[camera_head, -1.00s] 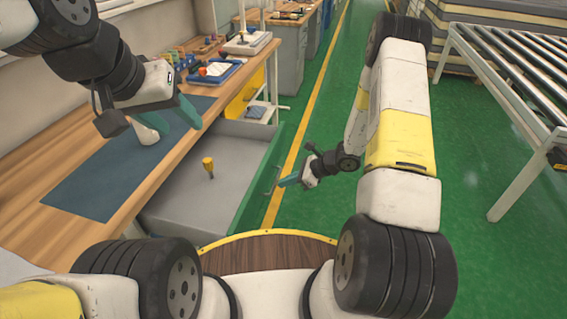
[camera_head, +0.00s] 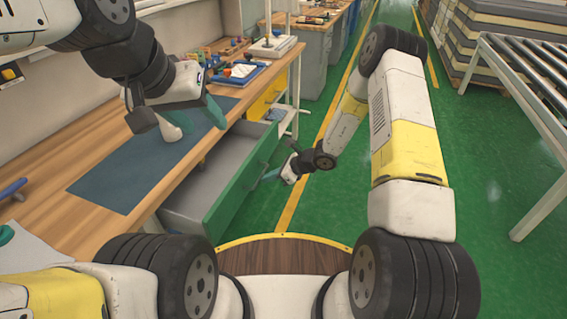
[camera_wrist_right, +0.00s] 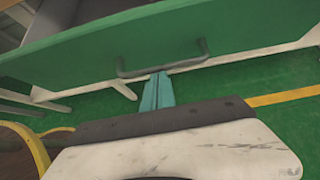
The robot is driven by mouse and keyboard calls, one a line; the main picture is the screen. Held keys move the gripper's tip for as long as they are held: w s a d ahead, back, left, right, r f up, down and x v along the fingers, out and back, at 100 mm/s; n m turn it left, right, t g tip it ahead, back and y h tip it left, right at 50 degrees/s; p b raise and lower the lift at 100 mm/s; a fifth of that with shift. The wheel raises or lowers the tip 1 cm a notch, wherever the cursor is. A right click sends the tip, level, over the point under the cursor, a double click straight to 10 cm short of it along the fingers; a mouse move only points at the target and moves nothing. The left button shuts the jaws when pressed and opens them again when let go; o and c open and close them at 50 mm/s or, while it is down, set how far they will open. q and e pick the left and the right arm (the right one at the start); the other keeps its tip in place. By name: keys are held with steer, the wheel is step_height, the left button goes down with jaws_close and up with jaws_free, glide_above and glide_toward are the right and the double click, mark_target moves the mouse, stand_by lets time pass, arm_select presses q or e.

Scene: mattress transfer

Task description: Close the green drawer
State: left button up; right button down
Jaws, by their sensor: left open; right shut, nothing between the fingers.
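The green drawer (camera_head: 243,180) under the workbench is partly pulled out, its grey inside showing from above. Its green front with a dark bar handle (camera_wrist_right: 162,62) fills the upper part of the right wrist view. My right gripper (camera_head: 266,177) is shut and empty in front of the drawer face. Its teal fingers (camera_wrist_right: 158,88) point at the front, just below the handle; I cannot tell whether they touch it. My left gripper (camera_head: 200,122) is open and empty above the blue-grey mat, away from the drawer.
The wooden workbench (camera_head: 110,150) carries a blue-grey mat (camera_head: 120,178) and a blue tray (camera_head: 238,72) with small items. A yellow drawer (camera_head: 266,100) is further along. A roller conveyor (camera_head: 530,75) stands at right. The green floor between is clear.

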steer(key=w+a, duration=0.1)
steer(key=a, duration=0.4)
steer(key=w+a, duration=0.2)
steer(key=a, duration=0.2)
steer(key=w+a, duration=0.2)
steer(key=a, duration=0.3)
steer(key=shift+w+a, duration=0.1)
steer(key=shift+a, duration=0.2)
steer(key=shift+w+a, duration=0.2)
steer(key=shift+a, duration=0.35)
steer(key=shift+a+r, duration=0.2)
steer(key=shift+a, duration=0.05)
